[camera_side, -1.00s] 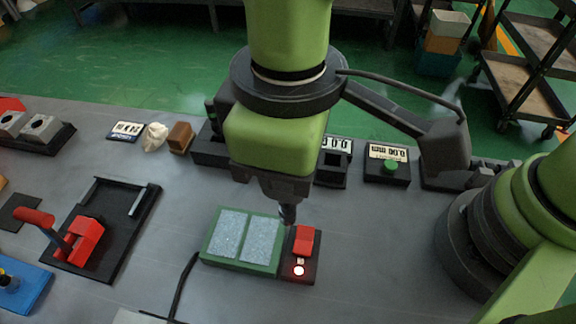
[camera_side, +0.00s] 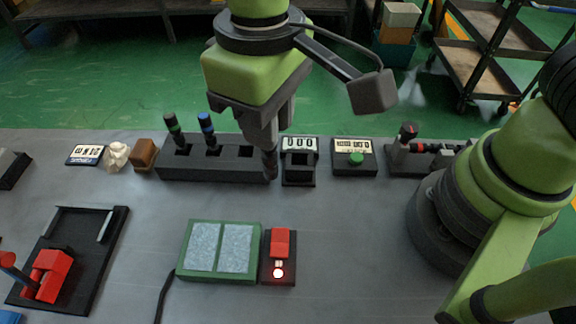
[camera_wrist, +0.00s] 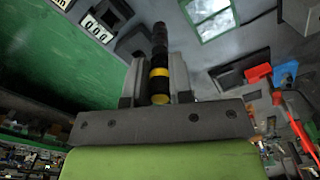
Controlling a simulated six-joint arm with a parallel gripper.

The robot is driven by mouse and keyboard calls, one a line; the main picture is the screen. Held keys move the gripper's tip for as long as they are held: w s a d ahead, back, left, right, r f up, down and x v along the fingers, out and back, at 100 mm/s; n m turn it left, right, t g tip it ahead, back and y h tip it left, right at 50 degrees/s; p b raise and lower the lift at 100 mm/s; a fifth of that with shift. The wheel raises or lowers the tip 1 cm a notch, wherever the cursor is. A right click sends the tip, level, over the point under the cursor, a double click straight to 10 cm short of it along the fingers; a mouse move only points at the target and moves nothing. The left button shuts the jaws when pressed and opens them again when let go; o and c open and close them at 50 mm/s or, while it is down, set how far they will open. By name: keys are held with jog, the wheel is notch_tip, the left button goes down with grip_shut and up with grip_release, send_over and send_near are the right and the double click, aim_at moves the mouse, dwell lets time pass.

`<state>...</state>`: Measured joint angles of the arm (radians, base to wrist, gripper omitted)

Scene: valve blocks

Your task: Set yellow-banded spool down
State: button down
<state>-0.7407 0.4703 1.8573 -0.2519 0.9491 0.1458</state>
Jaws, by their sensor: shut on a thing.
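The yellow-banded spool (camera_wrist: 160,72) is a dark rod with a yellow band and a yellow end. It is held between the two fingers of my gripper (camera_wrist: 158,84) in the wrist view. In the side view my gripper (camera_side: 264,128) is at the right end of the black rack (camera_side: 225,171). The spool's dark lower end (camera_side: 271,163) points down there, and its yellow band is hidden. I cannot tell whether the spool touches the rack. A green-topped spool (camera_side: 173,127) and a blue-topped spool (camera_side: 206,126) stand upright in the rack.
A black gauge block (camera_side: 299,170) with a number display stands just right of the spool. Further right is a box with a green button (camera_side: 356,159). A green-framed pad (camera_side: 220,251) and a red switch (camera_side: 280,245) lie in front, with bare table between them and the rack.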

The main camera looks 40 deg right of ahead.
jog(key=w+d+m, duration=0.3)
jog(key=d+m, duration=0.3)
jog(key=d, duration=0.2)
send_over(299, 157)
jog(key=s, duration=0.1)
notch_tip(299, 157, down, 5)
jog(key=shift+a+f, duration=0.25)
jog(key=shift+f, duration=1)
jog(key=shift+a+f, duration=0.2)
jog(key=shift+f, duration=1)
jog(key=shift+f, duration=0.15)
jog(key=c, duration=1)
grip_release()
